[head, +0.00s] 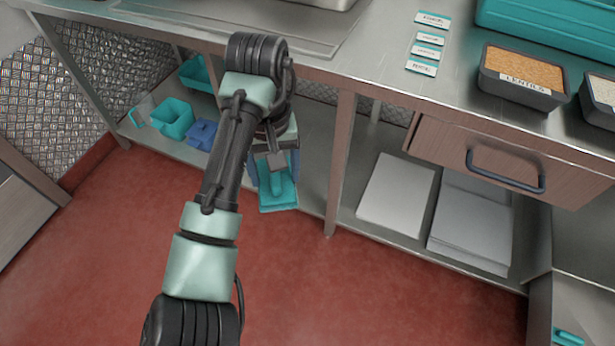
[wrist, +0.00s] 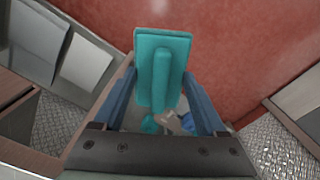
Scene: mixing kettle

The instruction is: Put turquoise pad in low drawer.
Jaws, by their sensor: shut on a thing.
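My gripper (head: 272,172) is shut on the turquoise pad (head: 279,194), a flat block with a raised ridge along its back. In the wrist view the pad (wrist: 176,42) stands out between the two blue fingers of my gripper (wrist: 160,88), with its ridge between them. The pad hangs in front of the lower shelf, over the red floor. A wooden drawer (head: 460,158) with a dark handle is under the counter at right and looks shut. I cannot tell which drawer is the low one.
Turquoise bins (head: 171,118) and a blue box (head: 202,134) stand on the lower shelf at left. White boards (head: 397,196) lie on it at right. A table leg (head: 341,160) rises just right of the pad. A lentil tub (head: 520,78) stands on the counter. The red floor is clear.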

